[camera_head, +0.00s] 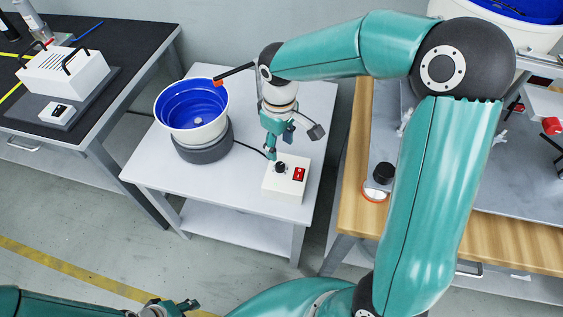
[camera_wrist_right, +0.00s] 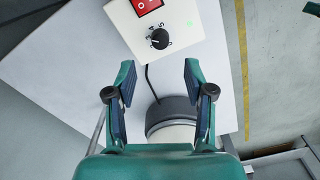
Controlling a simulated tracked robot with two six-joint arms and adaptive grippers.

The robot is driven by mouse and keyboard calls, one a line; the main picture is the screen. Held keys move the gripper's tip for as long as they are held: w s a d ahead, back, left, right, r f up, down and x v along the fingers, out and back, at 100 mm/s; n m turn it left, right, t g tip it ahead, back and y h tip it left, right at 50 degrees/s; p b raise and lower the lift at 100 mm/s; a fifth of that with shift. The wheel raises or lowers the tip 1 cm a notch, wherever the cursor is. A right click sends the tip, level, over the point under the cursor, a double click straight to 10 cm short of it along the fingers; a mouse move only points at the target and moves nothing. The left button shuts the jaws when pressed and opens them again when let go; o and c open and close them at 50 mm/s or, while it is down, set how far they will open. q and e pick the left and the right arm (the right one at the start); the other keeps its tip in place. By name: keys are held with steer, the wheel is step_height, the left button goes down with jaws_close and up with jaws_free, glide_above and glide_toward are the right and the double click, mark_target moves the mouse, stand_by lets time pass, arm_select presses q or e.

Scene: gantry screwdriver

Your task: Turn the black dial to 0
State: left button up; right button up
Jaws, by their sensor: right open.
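The black dial (camera_wrist_right: 159,39) sits on a white control box (camera_wrist_right: 178,14) with a red rocker switch (camera_wrist_right: 150,4). Small numbers ring the dial, but its exact setting is too small to read. In the head view the dial (camera_head: 280,168) is on the box's top face, left of the red switch (camera_head: 299,174). My right gripper (camera_wrist_right: 158,72) is open and empty, with its fingertips just short of the dial and on either side of its line. In the head view this gripper (camera_head: 272,152) hangs just above the dial. My left gripper (camera_head: 186,305) is low at the bottom left, far from the box.
A blue-lined bowl feeder (camera_head: 162,115) on a dark round base stands left of the box on the white table (camera_head: 160,172), and a cable joins them. A wooden-edged bench (camera_head: 352,150) is at the right. A black-topped table (camera_head: 140,45) stands at the left.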

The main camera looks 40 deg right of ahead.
mark_target(280, 164)
step_height(280, 164, down, 8)
steer(key=shift+b, duration=0.55)
jaws_close()
steer(key=shift+d, duration=0.25)
steer(key=shift+a+r, duration=0.1)
steer(key=shift+a, duration=0.05)
